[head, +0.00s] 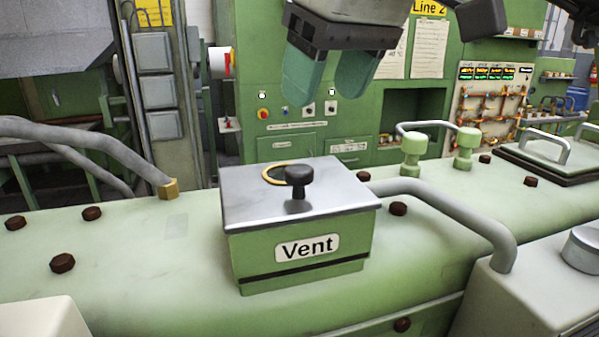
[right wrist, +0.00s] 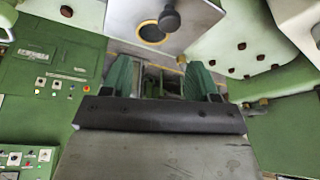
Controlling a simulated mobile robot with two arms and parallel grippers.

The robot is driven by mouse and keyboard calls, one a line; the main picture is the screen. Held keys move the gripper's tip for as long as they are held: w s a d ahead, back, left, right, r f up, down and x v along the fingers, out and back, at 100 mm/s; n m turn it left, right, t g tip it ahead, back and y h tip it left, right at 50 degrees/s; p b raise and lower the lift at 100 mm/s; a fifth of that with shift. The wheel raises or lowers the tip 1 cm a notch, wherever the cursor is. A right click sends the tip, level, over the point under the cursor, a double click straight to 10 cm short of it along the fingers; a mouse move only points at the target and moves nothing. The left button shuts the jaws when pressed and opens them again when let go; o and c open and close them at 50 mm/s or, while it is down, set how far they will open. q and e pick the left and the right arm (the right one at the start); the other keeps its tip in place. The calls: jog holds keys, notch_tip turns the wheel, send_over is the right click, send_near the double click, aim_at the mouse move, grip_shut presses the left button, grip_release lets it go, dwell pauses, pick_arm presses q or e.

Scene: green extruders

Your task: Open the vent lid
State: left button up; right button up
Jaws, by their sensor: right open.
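The vent box (head: 300,262) is a green box with a white "Vent" label, standing on the green machine body in the head view. Its grey metal lid (head: 240,205) lies flat and shut on top. The lid carries a dark knob (head: 298,178) and a yellow ring mark beside it. The knob also shows at the top of the right wrist view (right wrist: 169,20). My right gripper (head: 322,95) hangs above and behind the lid, its green fingers apart and empty, not touching the knob. In the right wrist view its fingers (right wrist: 160,82) are spread. My left gripper is out of view.
Grey pipes (head: 440,200) run on both sides of the box. Several dark bolts (head: 62,263) stud the machine top. Green knobs (head: 465,147) and a second hatch with handles (head: 545,150) stand to the right. A green control cabinet (head: 300,145) is behind.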

jog(key=p, duration=0.1)
send_over(298, 168)
jog(key=s+d, duration=0.1)
jog(key=s, duration=0.1)
jog(key=f, duration=0.4)
jog(key=shift+s+d+f, duration=0.15)
jog(key=shift+d+f, duration=0.05)
jog(key=shift+f, duration=0.2)
jog(key=w+f, duration=0.1)
jog(key=w+f+p, duration=0.1)
jog(key=shift+a+f, duration=0.3)
jog(key=shift+f, duration=0.1)
jog(key=shift+w+a+f, duration=0.1)
jog(key=shift+a+f, duration=0.1)
jog(key=shift+f, duration=0.55)
jog(key=shift+c, duration=1.3)
grip_shut()
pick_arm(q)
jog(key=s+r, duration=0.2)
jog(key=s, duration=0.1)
pick_arm(e)
jog(key=shift+a, duration=0.1)
